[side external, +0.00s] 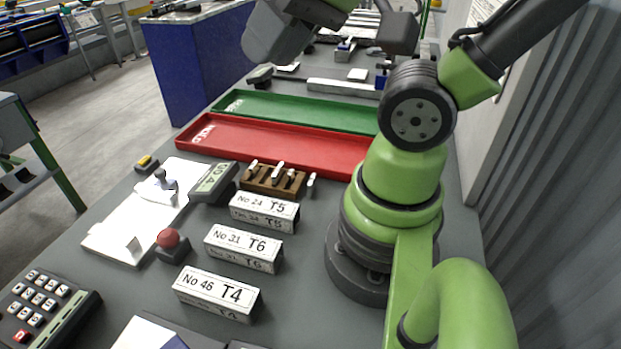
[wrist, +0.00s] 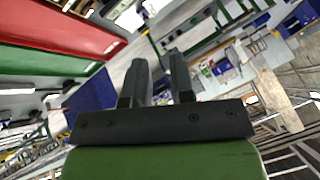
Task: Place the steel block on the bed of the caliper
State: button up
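My gripper (wrist: 158,68) shows in the wrist view with its two dark fingers apart and nothing between them. It is raised above the scene; its fingertips cannot be made out in the side view. A white flat bed (side external: 140,218) with a small upright piece at its near end and a grey knobbed part (side external: 166,182) at its far end lies at the left of the table; it looks like the caliper. I cannot tell for sure which thing is the steel block; a long pale grey bar (side external: 342,88) lies beyond the green tray.
A red tray (side external: 270,145) and a green tray (side external: 300,112) cross the table. Several labelled white pieces (side external: 215,292), a wooden rack (side external: 272,181), a grey display box (side external: 213,182), a red button (side external: 171,244) and a keypad (side external: 45,308) stand nearer. A wall bounds the right.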

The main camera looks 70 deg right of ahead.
jog(key=w+d+f+m+g+h, duration=0.2)
jog(key=w+d+f+m, duration=0.2)
jog(key=d+f+m, duration=0.1)
jog(key=m+g, duration=0.5)
jog(key=m, duration=0.3)
send_near(313, 176)
jog(key=shift+w+d, duration=0.1)
jog(key=shift+d, duration=0.15)
jog(key=shift+f+m, duration=0.3)
jog(key=shift+f, duration=0.05)
jog(key=shift+a+f, duration=0.1)
jog(key=shift+f, duration=4.8)
grip_shut()
